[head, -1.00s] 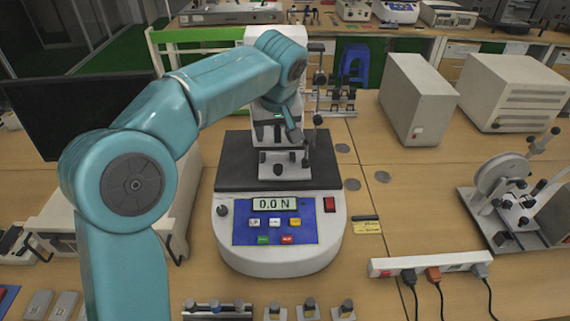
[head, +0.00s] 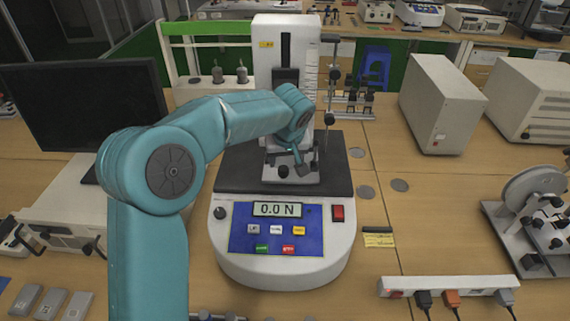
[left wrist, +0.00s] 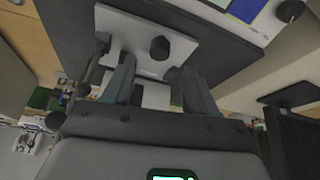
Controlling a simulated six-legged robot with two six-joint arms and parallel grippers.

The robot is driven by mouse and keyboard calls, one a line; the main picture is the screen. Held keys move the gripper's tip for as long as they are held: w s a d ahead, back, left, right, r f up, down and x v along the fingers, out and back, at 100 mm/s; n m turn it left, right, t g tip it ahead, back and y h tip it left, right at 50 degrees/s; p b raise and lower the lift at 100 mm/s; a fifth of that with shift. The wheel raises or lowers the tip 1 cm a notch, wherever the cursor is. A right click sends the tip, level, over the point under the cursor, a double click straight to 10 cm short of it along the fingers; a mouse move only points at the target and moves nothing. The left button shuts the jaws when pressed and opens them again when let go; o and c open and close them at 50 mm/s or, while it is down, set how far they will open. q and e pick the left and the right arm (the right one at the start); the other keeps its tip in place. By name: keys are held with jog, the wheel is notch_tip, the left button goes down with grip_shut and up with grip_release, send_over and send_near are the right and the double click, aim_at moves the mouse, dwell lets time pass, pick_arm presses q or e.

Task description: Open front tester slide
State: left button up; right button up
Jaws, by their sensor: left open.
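The front tester (head: 285,262) is a white force tester with a blue panel reading 0.0 N, a dark bed and a white upright column (head: 262,60) behind. A pale fixture plate with a dark knob (head: 283,171) stands on the bed. My left gripper (head: 301,158) is at this fixture, in front of the column, partly hiding the slide parts. In the left wrist view my left gripper (left wrist: 158,88) is open, its two fingers apart, with the fixture plate (left wrist: 135,40) and its dark knob (left wrist: 160,47) just beyond the fingertips. I cannot tell whether they touch. My right gripper is not in view.
A monitor (head: 85,105) stands at the left. Two beige boxes (head: 440,105) stand at the right, with a wheel-shaped device (head: 535,195) in front of them. A power strip (head: 440,287) with plugs lies at the front right. Desk between tester and boxes is mostly clear.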

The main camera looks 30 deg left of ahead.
aim_at(284, 169)
pick_arm(q)
jog(key=x, duration=0.5)
jog(key=shift+w+a+f+p, duration=0.1)
jog(key=shift+w+f+p, duration=0.05)
jog(key=shift+f+p, duration=0.2)
grip_shut()
